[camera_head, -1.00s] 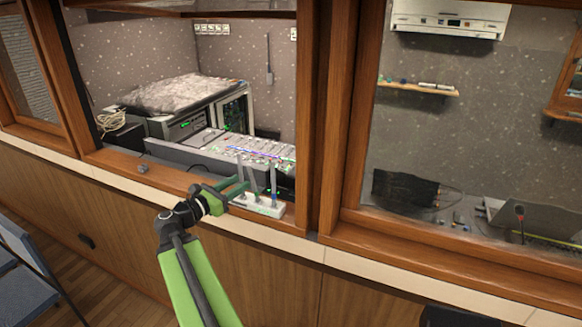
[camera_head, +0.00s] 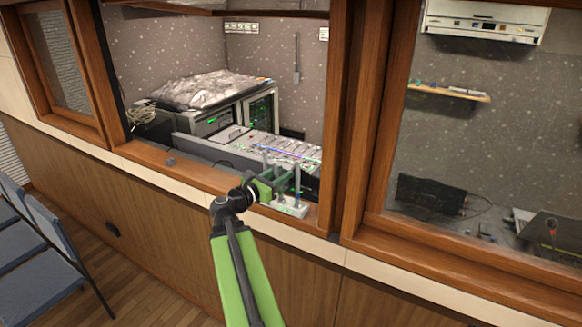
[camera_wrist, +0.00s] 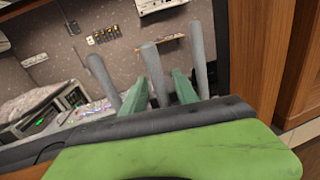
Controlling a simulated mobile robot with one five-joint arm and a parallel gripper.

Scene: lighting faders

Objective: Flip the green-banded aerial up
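A small white box (camera_head: 290,208) stands on the wooden sill with upright grey aerials on it. In the wrist view there are three: a left aerial (camera_wrist: 103,80), a middle aerial (camera_wrist: 154,70) and a right aerial (camera_wrist: 198,58). I cannot make out a green band on any of them; their lower parts are hidden behind my gripper. My gripper (camera_wrist: 159,94) is open, with its two green fingers on either side of the middle aerial and a gap visible to each. In the head view my gripper (camera_head: 284,182) is right at the aerials and covers part of them.
Behind the sill are a lit fader desk (camera_head: 285,148) and a rack unit (camera_head: 215,120). A wooden window post (camera_head: 345,130) rises just right of the box. Blue chairs (camera_head: 45,235) stand at lower left.

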